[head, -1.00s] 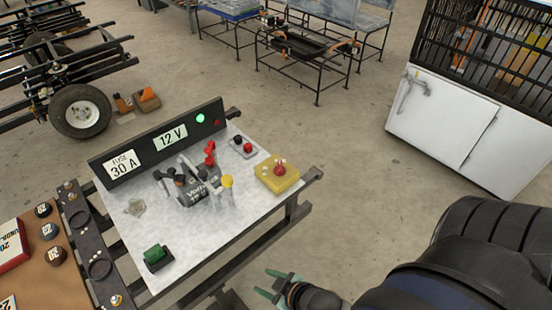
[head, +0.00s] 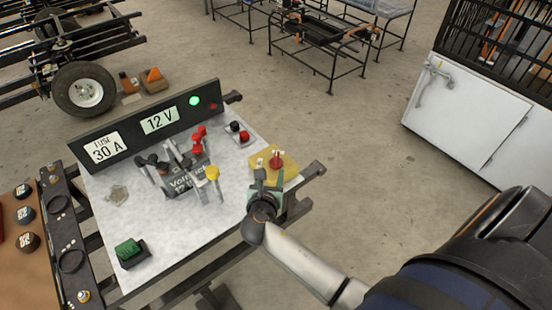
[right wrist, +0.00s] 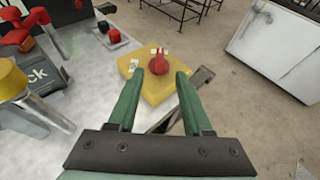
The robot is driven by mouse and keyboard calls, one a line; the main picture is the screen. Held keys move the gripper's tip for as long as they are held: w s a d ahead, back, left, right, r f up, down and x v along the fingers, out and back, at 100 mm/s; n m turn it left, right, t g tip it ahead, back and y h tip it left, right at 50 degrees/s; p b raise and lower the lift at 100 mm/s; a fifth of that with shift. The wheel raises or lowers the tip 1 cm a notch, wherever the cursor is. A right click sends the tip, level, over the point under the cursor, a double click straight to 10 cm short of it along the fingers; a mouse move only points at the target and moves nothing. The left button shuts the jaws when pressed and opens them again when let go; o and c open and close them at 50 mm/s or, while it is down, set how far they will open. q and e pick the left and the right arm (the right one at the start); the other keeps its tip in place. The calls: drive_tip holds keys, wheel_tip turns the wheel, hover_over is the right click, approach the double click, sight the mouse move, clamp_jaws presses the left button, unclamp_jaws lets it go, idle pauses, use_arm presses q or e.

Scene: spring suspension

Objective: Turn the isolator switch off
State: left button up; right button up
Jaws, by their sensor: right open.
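The isolator switch is a red knob (head: 276,158) on a yellow base (head: 288,170) at the right end of the pale bench top. In the right wrist view the red knob (right wrist: 160,65) stands just beyond the fingertips, and the yellow base (right wrist: 150,88) lies partly between the green fingers. My right gripper (head: 267,180) is open and empty, at the near side of the yellow base. Its fingers (right wrist: 160,78) point toward the knob, one on each side, without visible contact. The near part of the base is hidden by the gripper in the head view. My left gripper is not in view.
Levers with red, black and yellow ends (head: 185,170) stand left of the switch. A small box with a red and a black knob (head: 239,132) sits behind it. A green switch (head: 128,250) is at the front left. Open floor lies right of the bench.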

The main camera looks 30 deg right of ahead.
sight(276, 158)
drive_tip(key=b+x, duration=0.2)
drive_tip(key=x, duration=0.8)
drive_tip(key=shift+w+d+f, duration=0.15)
drive_tip(key=shift+w+f, duration=0.05)
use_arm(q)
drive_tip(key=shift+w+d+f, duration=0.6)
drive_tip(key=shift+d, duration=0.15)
use_arm(e)
drive_tip(key=shift+w+d+f, duration=0.1)
drive_tip(key=shift+w+d, duration=0.15)
drive_tip(key=shift+w, duration=0.05)
drive_tip(key=c, duration=0.6)
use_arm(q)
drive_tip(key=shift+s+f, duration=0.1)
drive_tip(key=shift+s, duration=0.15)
use_arm(e)
clamp_jaws()
